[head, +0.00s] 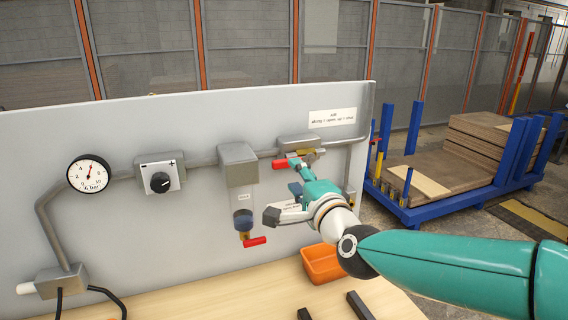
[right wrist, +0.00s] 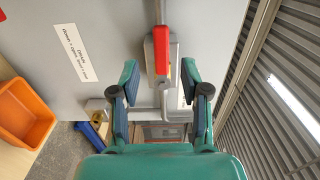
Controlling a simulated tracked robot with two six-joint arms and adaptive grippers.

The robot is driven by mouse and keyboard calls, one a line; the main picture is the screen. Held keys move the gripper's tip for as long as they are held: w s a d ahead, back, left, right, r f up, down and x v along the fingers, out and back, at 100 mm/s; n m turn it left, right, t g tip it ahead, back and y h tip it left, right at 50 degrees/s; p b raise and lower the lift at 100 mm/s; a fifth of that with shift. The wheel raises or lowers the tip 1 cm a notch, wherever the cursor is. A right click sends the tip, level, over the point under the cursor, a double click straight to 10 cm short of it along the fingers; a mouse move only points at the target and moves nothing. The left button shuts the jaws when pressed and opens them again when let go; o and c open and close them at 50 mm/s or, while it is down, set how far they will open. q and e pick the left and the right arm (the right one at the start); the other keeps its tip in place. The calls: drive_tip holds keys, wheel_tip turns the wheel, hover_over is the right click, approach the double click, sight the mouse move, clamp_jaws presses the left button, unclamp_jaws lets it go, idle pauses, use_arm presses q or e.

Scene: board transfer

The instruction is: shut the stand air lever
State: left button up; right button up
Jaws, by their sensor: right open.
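The stand air lever (head: 281,163) is red and sits on a grey valve block (head: 299,141) on the panel's pipe. It lies roughly level, along the pipe. In the right wrist view the red lever (right wrist: 161,48) is just ahead of and between the fingers, apart from both. My right gripper (head: 303,169) is open and empty close in front of the valve; its fingers (right wrist: 160,75) also show in the right wrist view. The gripper hides part of the valve in the head view. My left gripper is not in view.
The grey panel (head: 130,117) carries a gauge (head: 88,174), a knob unit (head: 160,178) and a filter bowl (head: 241,197) with its own red lever (head: 255,241). An orange bin (head: 321,263) stands on the wooden bench (head: 220,290) below. A blue cart (head: 405,212) with boards is at the right.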

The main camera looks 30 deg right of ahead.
sight(287, 166)
drive_tip(key=p+x, duration=0.1)
drive_tip(key=x, duration=0.5)
drive_tip(key=shift+w+d, duration=0.2)
drive_tip(key=shift+w, duration=0.1)
clamp_jaws()
